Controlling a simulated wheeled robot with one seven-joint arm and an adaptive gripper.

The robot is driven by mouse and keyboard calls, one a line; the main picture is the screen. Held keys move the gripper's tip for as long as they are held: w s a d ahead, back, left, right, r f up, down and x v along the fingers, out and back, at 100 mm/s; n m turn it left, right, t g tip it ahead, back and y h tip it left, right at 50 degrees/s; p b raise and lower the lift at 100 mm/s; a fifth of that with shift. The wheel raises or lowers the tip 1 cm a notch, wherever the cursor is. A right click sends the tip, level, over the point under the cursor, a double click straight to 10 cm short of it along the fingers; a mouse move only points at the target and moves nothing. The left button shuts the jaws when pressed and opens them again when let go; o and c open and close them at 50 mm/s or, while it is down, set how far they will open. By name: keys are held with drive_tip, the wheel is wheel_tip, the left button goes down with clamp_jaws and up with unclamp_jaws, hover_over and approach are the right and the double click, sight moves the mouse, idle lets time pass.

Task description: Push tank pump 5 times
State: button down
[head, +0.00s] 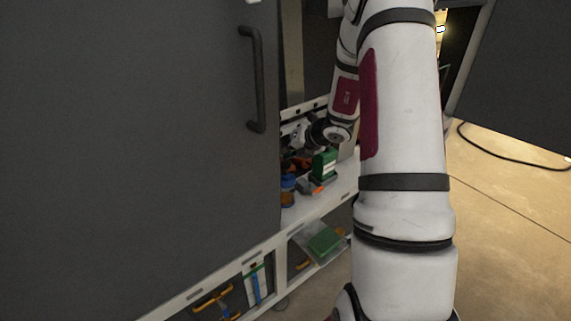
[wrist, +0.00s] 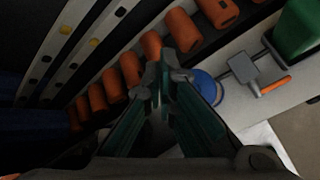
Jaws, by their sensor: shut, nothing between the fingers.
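My gripper (wrist: 166,76) is shut, with its dark green fingers meeting at the tips and nothing held. In the wrist view its tips are close to a row of orange cylindrical parts (wrist: 183,30), and I cannot tell whether they touch. A round blue part (wrist: 207,90) lies just right of the fingertips, partly hidden by the right finger. In the head view my arm reaches into the cabinet and the fingers are not clearly visible. A blue object (head: 288,183) stands on the shelf there. I cannot tell for certain which part is the tank pump.
A large grey door (head: 140,130) with a black handle (head: 257,80) covers the left. A lower shelf holds a green item (head: 324,241). Floor at right is open, with a black cable (head: 510,158).

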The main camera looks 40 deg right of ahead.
sight(288, 163)
drive_tip(key=shift+f, duration=0.15)
drive_tip(key=shift+f+b, duration=0.3)
drive_tip(key=shift+b, duration=0.15)
drive_tip(key=shift+f+b, duration=1.1)
drive_tip(key=shift+f, duration=0.1)
idle(1.2)
drive_tip(key=shift+r, duration=0.1)
drive_tip(key=shift+r+p, duration=1.4)
drive_tip(key=shift+r, duration=0.15)
drive_tip(key=shift+r, duration=0.1)
wheel_tip(288, 163, up, 5)
drive_tip(key=p, duration=0.4)
drive_tip(key=shift+p, duration=0.3)
idle(1.1)
